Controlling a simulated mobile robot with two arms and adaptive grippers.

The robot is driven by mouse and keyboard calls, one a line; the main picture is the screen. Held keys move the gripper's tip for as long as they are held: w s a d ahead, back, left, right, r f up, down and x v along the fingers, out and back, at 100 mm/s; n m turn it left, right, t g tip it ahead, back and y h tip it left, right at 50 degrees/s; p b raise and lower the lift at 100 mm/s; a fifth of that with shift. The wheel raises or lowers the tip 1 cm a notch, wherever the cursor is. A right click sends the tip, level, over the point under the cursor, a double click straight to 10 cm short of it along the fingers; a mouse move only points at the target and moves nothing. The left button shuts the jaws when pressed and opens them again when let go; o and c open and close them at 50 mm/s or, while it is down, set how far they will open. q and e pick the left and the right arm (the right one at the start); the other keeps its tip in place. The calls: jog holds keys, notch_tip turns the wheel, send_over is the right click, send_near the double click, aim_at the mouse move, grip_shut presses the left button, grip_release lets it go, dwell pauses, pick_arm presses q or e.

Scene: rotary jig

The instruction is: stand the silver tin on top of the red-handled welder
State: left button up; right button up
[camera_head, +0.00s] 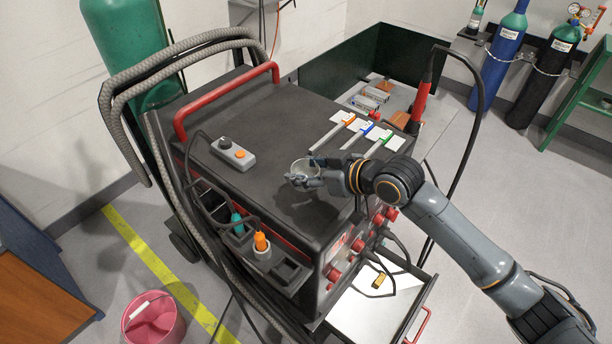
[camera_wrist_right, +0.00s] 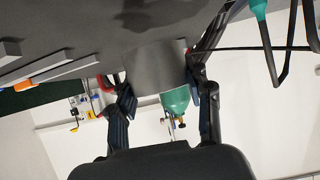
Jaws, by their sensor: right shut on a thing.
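The silver tin (camera_head: 304,166) is over the top of the red-handled welder (camera_head: 262,112), near the middle of its front half. My right gripper (camera_head: 308,181) is shut on the tin, with fingers on both sides. In the right wrist view the tin (camera_wrist_right: 156,66) is a plain grey cylinder between the two fingers of the right gripper (camera_wrist_right: 158,88). A dark shadow lies on the welder top by the tin; I cannot tell whether the tin touches the top. My left gripper is not in view.
On the welder top lie a grey remote with buttons (camera_head: 232,153) and several tagged rods (camera_head: 333,131). A red handle (camera_head: 226,95) rises along the left edge. An open drawer (camera_head: 375,305) sticks out in front. A pink bin (camera_head: 153,315) stands on the floor.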

jog(key=f+p, duration=0.1)
jog(key=f, duration=0.2)
jog(key=shift+w+a+f+p, duration=0.1)
jog(key=shift+w+p, duration=0.1)
jog(key=shift+p, duration=0.2)
jog(key=shift+f, duration=0.1)
jog(key=shift+s, duration=0.1)
jog(key=shift+f, duration=0.1)
jog(key=o, duration=1.1)
jog(key=shift+o, duration=0.2)
